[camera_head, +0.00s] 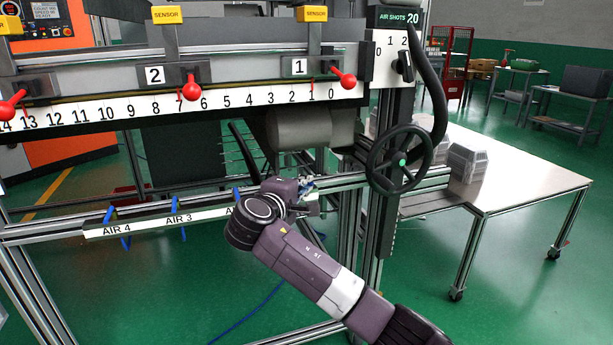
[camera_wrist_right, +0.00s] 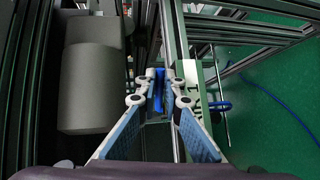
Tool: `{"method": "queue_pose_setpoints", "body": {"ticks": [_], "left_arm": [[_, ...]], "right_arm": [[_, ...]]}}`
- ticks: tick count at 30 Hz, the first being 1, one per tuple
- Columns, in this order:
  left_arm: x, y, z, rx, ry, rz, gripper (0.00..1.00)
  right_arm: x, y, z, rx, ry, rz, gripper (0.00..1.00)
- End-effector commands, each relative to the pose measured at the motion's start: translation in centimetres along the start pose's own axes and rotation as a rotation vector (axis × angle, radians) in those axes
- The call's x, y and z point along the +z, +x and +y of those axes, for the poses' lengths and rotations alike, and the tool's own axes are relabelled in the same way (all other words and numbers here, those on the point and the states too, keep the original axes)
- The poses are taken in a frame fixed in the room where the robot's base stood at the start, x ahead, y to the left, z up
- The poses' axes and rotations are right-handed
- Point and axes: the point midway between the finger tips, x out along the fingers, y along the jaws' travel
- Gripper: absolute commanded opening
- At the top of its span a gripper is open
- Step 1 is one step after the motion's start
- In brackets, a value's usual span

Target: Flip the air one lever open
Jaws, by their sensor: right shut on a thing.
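My right gripper (camera_wrist_right: 160,88) is shut on a blue lever (camera_wrist_right: 155,76), which shows between its fingertips in the right wrist view. A white label strip ending in "1" (camera_wrist_right: 194,104) runs right beside the fingers, so this looks like the air one lever. In the head view my right gripper (camera_head: 308,190) reaches to the right end of the air rail, and my wrist hides the lever there. Blue levers stand at AIR 4 (camera_head: 108,214), at AIR 3 (camera_head: 181,204) and at a partly covered label (camera_head: 236,196). My left gripper is not in view.
A numbered scale (camera_head: 222,98) with red-knobbed levers (camera_head: 192,92) is above the rail. A black handwheel (camera_head: 400,160) is right of my gripper. A grey cylinder (camera_wrist_right: 88,90) stands left of the fingers. A table (camera_head: 520,178) stands at the right.

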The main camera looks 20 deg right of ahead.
Motion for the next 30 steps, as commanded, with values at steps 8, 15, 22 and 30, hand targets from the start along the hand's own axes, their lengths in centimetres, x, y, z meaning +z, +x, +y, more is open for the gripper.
{"method": "queue_pose_setpoints", "body": {"ticks": [8, 15, 22, 30], "left_arm": [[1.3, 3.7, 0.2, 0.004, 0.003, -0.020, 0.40], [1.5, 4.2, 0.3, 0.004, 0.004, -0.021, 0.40], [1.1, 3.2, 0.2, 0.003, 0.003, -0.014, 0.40], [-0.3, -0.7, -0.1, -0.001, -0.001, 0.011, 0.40]], "right_arm": [[-0.3, -0.6, -0.2, -0.006, 0.028, -0.154, 0.00], [-0.5, -0.9, -0.4, -0.005, 0.048, -0.246, 0.00], [-0.8, -1.1, -0.5, -0.005, 0.063, -0.318, 0.00], [-1.2, -1.1, -0.4, -0.002, 0.082, -0.393, 0.00]]}}
